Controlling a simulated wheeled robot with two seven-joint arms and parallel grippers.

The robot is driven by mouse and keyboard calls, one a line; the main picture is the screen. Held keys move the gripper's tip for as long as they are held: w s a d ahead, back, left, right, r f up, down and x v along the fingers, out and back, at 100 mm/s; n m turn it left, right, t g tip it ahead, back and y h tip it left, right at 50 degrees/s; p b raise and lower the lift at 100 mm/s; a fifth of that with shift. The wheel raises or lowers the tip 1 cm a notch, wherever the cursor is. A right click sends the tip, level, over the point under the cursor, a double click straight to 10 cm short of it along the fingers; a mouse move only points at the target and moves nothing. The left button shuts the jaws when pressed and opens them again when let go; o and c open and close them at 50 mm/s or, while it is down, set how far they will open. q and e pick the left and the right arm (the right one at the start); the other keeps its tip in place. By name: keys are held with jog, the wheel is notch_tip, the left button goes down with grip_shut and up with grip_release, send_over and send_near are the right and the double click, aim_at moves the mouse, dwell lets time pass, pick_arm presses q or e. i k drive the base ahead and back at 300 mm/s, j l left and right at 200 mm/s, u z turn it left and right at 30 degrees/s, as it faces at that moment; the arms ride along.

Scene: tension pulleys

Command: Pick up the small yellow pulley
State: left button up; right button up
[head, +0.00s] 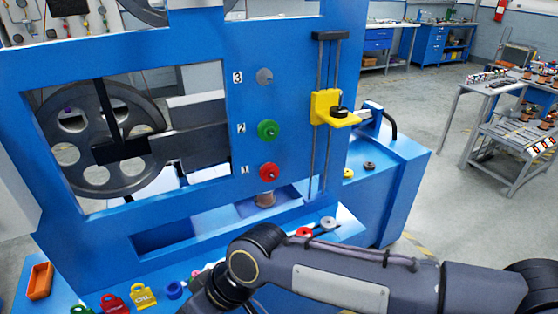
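A small yellow pulley (348,173) lies on the blue ledge at the right side of the machine, below the yellow bracket. A small dark pulley (369,166) lies to its right. My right arm crosses the lower right of the head view and bends down near the bottom edge. My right gripper is out of view, so its fingers and anything in them are hidden. My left arm and gripper are not in view.
A yellow bracket (332,110) rides on vertical rods above the ledge. Red (269,172) and green (268,130) pulleys sit on the blue panel (243,100). Red (304,232) and grey (328,223) pulleys lie on the front shelf. An orange bin (40,281) stands at lower left.

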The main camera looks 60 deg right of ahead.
aim_at(349, 173)
jog(key=z, duration=2.65)
jog(key=u, duration=0.7)
jog(key=i+l+u, duration=0.15)
jog(key=l+u, duration=0.25)
jog(key=i+l+u, duration=0.1)
jog(key=u, duration=0.35)
jog(key=l+u, duration=0.85)
jog(key=l, duration=0.45)
jog(key=k+l+u, duration=0.15)
jog(key=l, duration=0.3)
jog(key=k+l, duration=0.1)
jog(key=l, duration=0.35)
jog(key=l+u, duration=0.1)
jog(key=l, duration=0.35)
jog(key=k+l+u, duration=0.1)
jog(key=l, duration=0.3)
jog(key=k+l, duration=0.2)
jog(key=l, duration=0.25)
jog(key=u, duration=0.05)
